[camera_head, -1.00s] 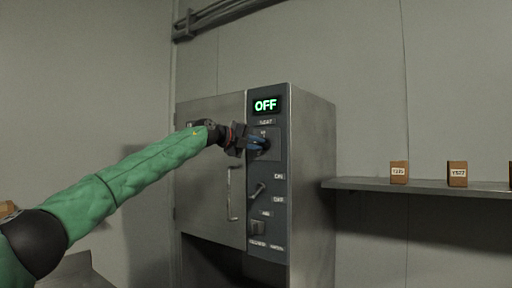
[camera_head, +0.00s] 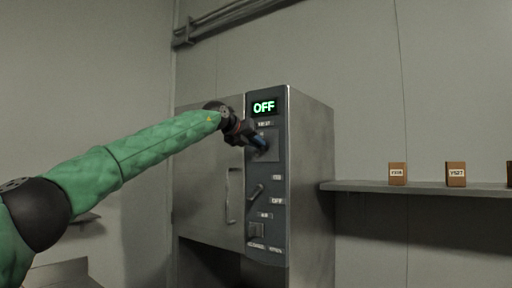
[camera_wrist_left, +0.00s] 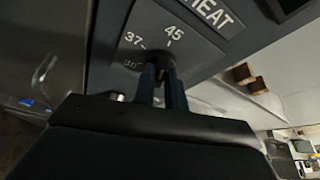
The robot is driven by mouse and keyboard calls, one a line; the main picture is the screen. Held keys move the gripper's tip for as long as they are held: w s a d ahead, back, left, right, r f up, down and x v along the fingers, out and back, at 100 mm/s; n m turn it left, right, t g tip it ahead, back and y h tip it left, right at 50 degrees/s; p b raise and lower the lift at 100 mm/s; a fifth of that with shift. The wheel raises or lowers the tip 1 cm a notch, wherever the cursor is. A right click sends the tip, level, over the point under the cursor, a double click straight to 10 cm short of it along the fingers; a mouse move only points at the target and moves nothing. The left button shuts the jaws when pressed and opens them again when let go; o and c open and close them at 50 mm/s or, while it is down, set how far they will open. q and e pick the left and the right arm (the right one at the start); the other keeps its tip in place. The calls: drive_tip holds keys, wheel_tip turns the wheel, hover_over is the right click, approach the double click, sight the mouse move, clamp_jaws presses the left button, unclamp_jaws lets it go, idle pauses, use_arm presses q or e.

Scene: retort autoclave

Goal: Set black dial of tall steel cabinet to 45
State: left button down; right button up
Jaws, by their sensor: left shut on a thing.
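The tall steel cabinet (camera_head: 312,190) stands in the middle of the head view, with a dark control panel on its front. The display (camera_head: 264,106) at the panel's top reads OFF. My left gripper (camera_head: 262,145) is at the upper part of the panel, on the black dial, which is mostly hidden in the head view. In the left wrist view, the two fingers (camera_wrist_left: 162,88) are shut on the black dial (camera_wrist_left: 160,60). The marks 30, 37 and 45 show around it, under the word HEAT. The dial's pointer is hard to make out. My right gripper is out of view.
A lever switch (camera_head: 256,191) and a lower square switch (camera_head: 256,230) sit below the dial. The cabinet door has a vertical handle (camera_head: 230,196). A shelf (camera_head: 430,188) at the right holds small labelled brown boxes (camera_head: 398,174).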

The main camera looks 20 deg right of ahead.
use_arm(q)
drive_tip(key=shift+f+m, duration=0.2)
drive_tip(key=shift+m, duration=0.2)
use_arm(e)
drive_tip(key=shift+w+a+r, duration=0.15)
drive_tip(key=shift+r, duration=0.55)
use_arm(q)
drive_tip(key=shift+d, duration=0.1)
drive_tip(key=c, duration=1.4)
unclamp_jaws()
drive_tip(key=shift+c, duration=0.2)
drive_tip(key=shift+s+r, duration=0.1)
drive_tip(key=shift+r, duration=0.05)
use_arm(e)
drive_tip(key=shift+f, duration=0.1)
